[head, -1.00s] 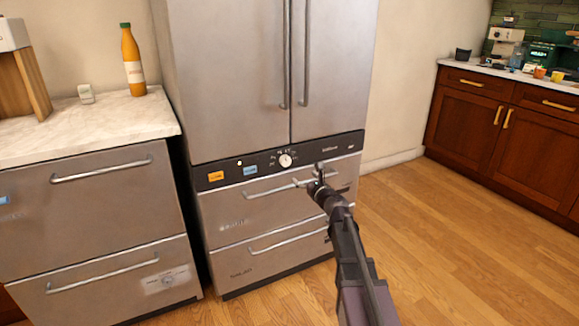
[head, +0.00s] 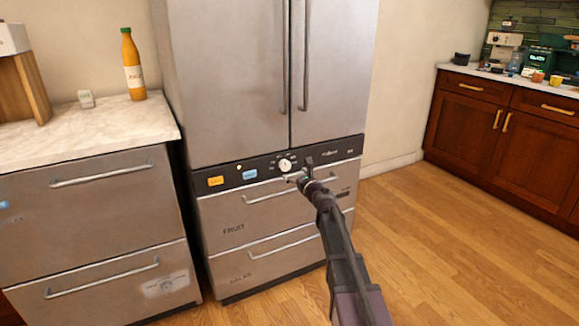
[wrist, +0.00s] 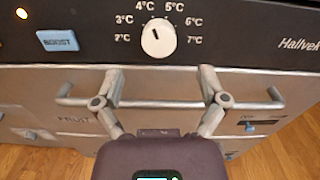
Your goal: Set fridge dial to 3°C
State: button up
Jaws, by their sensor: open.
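The fridge dial (wrist: 158,38) is a round white knob on the black control strip, and it also shows in the head view (head: 285,165). Printed marks from 2°C to 7°C run around it. Its dark pointer line tilts slightly left of straight up, toward the 4°C mark (wrist: 145,5). The 3°C mark (wrist: 124,19) is farther left. My gripper (wrist: 160,76) is open and empty, its two fingers spread wide below the dial, one to each side. In the head view my gripper (head: 300,170) is just right of and below the dial. No contact with the dial shows.
The upper drawer's bar handle (wrist: 75,98) lies below the dial, behind my fingers. A blue BOOST button (wrist: 57,41) and an orange button (head: 215,181) are left of the dial. A counter with a juice bottle (head: 132,70) stands left. Floor at right is clear.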

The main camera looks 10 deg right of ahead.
aim_at(287, 165)
jog(key=x, duration=0.7)
jog(key=shift+w, duration=0.1)
